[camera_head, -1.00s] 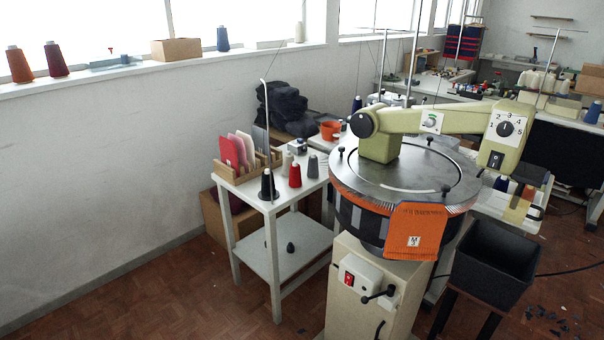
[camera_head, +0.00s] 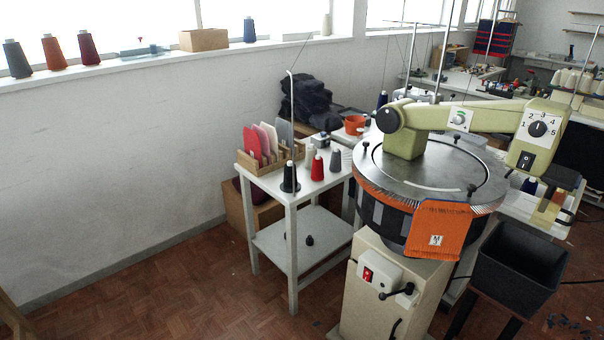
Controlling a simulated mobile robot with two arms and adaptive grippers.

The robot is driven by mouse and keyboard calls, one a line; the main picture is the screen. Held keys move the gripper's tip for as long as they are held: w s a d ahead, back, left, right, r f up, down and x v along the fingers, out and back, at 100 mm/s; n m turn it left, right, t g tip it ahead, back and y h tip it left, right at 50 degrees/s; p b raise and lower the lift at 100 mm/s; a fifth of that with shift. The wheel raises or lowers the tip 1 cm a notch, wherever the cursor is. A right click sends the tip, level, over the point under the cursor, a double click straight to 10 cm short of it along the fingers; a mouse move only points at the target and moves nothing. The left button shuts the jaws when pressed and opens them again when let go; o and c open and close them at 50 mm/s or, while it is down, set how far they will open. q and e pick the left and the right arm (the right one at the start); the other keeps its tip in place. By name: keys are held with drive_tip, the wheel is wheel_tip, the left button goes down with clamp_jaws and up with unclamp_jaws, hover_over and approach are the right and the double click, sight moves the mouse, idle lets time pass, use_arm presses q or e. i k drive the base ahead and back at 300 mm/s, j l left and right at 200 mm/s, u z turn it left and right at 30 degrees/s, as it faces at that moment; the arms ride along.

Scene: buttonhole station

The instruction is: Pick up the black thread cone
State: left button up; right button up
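The black thread cone (camera_head: 290,177) stands upright near the front left corner of the small white table (camera_head: 292,198). A thin upright rod rises at the cone, and I cannot tell whether it passes through or behind it. A red cone (camera_head: 317,168) and a grey cone (camera_head: 336,160) stand to its right on the same table top. Neither of my grippers shows in the head view.
A wooden rack with coloured cards (camera_head: 266,149) sits behind the cone. The round linking machine (camera_head: 430,170) with an orange knit piece (camera_head: 439,230) stands to the right. The floor (camera_head: 150,285) at left is clear.

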sight(288, 176)
drive_tip(key=j+z, duration=0.1)
drive_tip(key=z, duration=0.4)
drive_tip(key=i+j+z, duration=0.15)
drive_tip(key=j, duration=0.15)
drive_tip(key=i+j+z, duration=0.2)
drive_tip(key=j, duration=0.15)
drive_tip(key=i+j+z, duration=0.15)
drive_tip(key=j, duration=0.2)
drive_tip(key=j+z, duration=0.2)
drive_tip(key=j, duration=0.15)
drive_tip(key=i+j+z, duration=0.15)
drive_tip(key=j, duration=0.25)
